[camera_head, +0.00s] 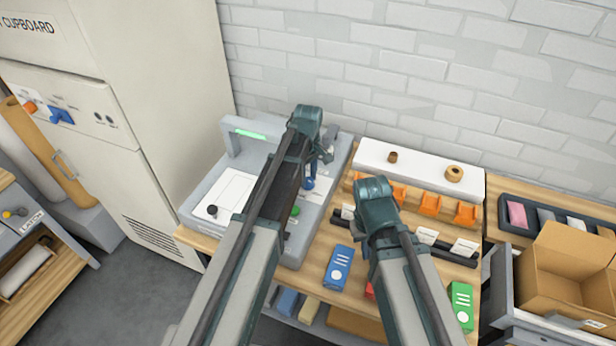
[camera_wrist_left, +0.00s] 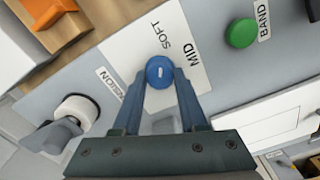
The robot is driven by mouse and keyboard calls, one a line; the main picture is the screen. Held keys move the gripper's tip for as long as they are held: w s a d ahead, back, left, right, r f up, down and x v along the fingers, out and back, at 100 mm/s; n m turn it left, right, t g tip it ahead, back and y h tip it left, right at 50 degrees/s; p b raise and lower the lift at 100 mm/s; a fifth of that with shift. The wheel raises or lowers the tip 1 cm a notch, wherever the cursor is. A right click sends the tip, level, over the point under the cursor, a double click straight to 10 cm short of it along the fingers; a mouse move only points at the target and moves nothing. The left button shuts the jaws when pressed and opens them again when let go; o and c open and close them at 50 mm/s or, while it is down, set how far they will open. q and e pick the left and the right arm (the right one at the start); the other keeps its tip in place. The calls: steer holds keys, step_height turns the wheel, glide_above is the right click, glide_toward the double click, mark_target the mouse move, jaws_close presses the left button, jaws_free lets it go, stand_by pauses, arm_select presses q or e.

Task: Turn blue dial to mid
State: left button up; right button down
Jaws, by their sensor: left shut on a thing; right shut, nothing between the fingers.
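The blue dial (camera_wrist_left: 159,72) sits on the machine's sloped face in the left wrist view, with a short white mark on it. The labels SOFT and MID are printed on the white plate (camera_wrist_left: 185,85) beside it. I cannot tell exactly which label the mark lines up with. My left gripper (camera_wrist_left: 160,88) is shut on the dial, one finger on each side. In the head view the dial (camera_head: 309,183) shows small below my left gripper (camera_head: 320,160). My right gripper (camera_head: 376,205) is shut and empty above the bench, its fingertips hard to see.
A green button (camera_wrist_left: 241,33) and a white tension knob (camera_wrist_left: 77,112) flank the dial. Orange holders (camera_head: 430,204) stand right of the machine. A blue box (camera_head: 338,267), a green box (camera_head: 461,305) and an open cardboard box (camera_head: 570,270) are nearer and right. A tall cupboard (camera_head: 160,120) stands left.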

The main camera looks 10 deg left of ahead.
arm_select(q)
jaws_close()
steer(key=m, duration=0.5)
steer(key=shift+m, duration=0.3)
steer(key=m, duration=0.5)
steer(key=shift+m, duration=0.7)
steer(key=o, duration=0.9)
jaws_free()
